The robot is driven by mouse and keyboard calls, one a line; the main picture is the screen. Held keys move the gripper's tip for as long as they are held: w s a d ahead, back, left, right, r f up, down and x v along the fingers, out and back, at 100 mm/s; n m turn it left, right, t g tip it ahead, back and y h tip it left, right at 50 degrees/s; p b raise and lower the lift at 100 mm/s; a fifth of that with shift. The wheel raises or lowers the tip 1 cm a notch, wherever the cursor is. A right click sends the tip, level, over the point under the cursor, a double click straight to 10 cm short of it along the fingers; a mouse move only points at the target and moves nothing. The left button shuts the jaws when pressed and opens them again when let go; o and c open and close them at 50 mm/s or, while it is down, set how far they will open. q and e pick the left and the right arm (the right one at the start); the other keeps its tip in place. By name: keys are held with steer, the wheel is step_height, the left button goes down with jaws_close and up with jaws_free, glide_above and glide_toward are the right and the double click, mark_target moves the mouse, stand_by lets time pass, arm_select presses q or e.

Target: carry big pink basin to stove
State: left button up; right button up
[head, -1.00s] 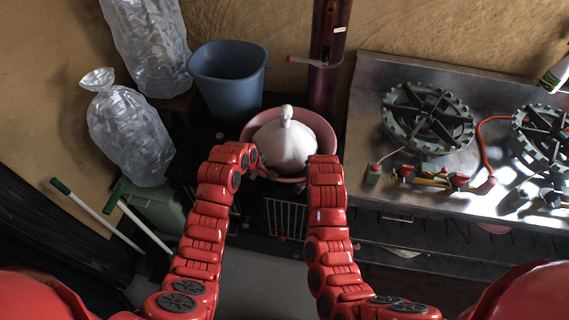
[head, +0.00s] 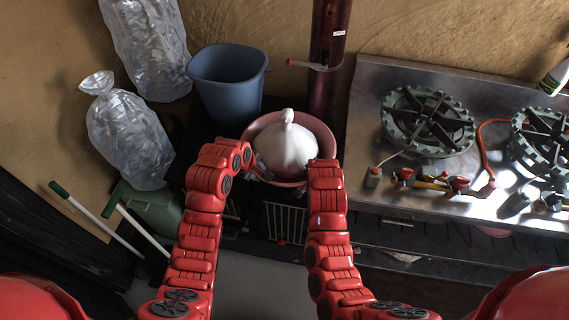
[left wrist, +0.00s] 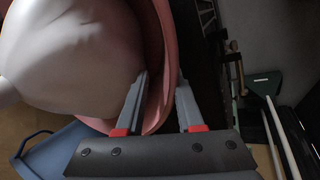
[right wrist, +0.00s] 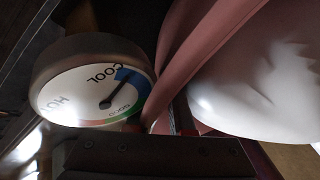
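The big pink basin (head: 326,133) stands on a dark surface by the back wall, with a white tied sack (head: 288,148) inside it. My left gripper (head: 262,175) is at the basin's front left. In the left wrist view its two fingers (left wrist: 162,98) are apart, with the pink basin wall (left wrist: 152,40) between them. My right gripper is at the basin's front right, mostly hidden by its own wrist in the head view. The right wrist view shows a finger (right wrist: 182,115) against the pink rim (right wrist: 196,50); the other is hidden. The stove (head: 365,100) is right of the basin.
A blue bin (head: 228,85) stands behind left of the basin, beside clear bags (head: 130,135). A dark red pipe (head: 325,85) rises directly behind it. A round dial (right wrist: 95,85) is close to my right gripper. Burners (head: 428,120) occupy the stove top.

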steer(key=shift+s+a+f, duration=0.25)
steer(key=shift+f, duration=0.05)
arm_select(q)
steer(key=v, duration=0.2)
steer(key=shift+s+a+r, duration=0.1)
steer(key=shift+a+r, duration=0.05)
steer(key=shift+r, duration=0.15)
arm_select(e)
steer(key=shift+s+r, duration=0.25)
steer(key=shift+r, duration=0.1)
steer(key=v, duration=0.7)
steer(key=shift+w+r, duration=0.2)
arm_select(q)
steer(key=shift+s+r, duration=0.1)
arm_select(e)
steer(key=shift+r, duration=0.1)
